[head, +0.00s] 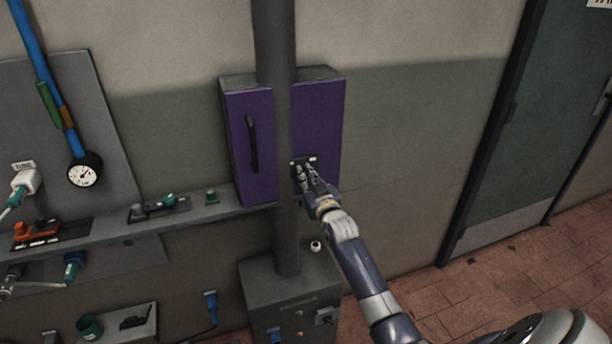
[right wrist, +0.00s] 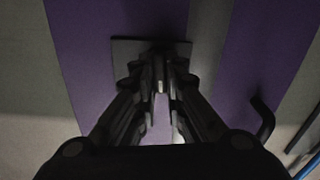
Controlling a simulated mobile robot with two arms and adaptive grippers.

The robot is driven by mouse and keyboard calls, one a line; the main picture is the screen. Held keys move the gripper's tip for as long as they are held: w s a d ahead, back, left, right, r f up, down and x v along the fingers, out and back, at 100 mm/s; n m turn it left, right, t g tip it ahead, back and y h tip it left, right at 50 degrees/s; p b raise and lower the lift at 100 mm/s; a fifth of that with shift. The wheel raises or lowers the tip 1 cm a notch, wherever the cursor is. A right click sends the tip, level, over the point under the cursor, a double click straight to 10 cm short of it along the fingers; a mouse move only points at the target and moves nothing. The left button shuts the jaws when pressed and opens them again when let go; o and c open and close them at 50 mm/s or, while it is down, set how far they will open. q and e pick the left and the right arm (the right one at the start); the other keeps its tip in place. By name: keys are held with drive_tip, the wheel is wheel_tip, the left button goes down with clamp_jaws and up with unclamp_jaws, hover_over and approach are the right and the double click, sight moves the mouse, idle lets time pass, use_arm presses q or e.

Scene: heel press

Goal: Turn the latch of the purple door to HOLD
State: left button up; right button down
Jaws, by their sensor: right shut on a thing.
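The purple door (head: 318,115) is the front of a grey wall cabinet, with a grey vertical pipe crossing in front of it. Its dark latch plate (head: 311,159) sits low, just right of the pipe; it also shows in the right wrist view (right wrist: 126,50). My right gripper (head: 303,170) is at the plate, reaching up from the lower right. In the right wrist view its fingers (right wrist: 161,84) are close together on the latch. The fingers hide most of the latch, so its angle and the HOLD mark cannot be read. My left gripper is not in view.
The grey pipe (head: 276,50) runs close beside the gripper. A black door handle (head: 252,143) is left of the pipe. A shelf (head: 232,200) with fittings runs left, and a grey box (head: 262,292) stands below. The wall right of the cabinet is clear.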

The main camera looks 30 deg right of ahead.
drive_tip(key=shift+d+f+m, duration=0.1)
drive_tip(key=shift+m, duration=2.45)
drive_tip(key=shift+d+f+m, duration=0.1)
drive_tip(key=shift+m, duration=2.45)
drive_tip(key=c, duration=1.7)
unclamp_jaws()
drive_tip(key=shift+o, duration=0.2)
drive_tip(key=shift+s, duration=0.15)
drive_tip(key=v, duration=1.1)
drive_tip(key=shift+s+a, duration=0.2)
drive_tip(key=shift+s, duration=0.2)
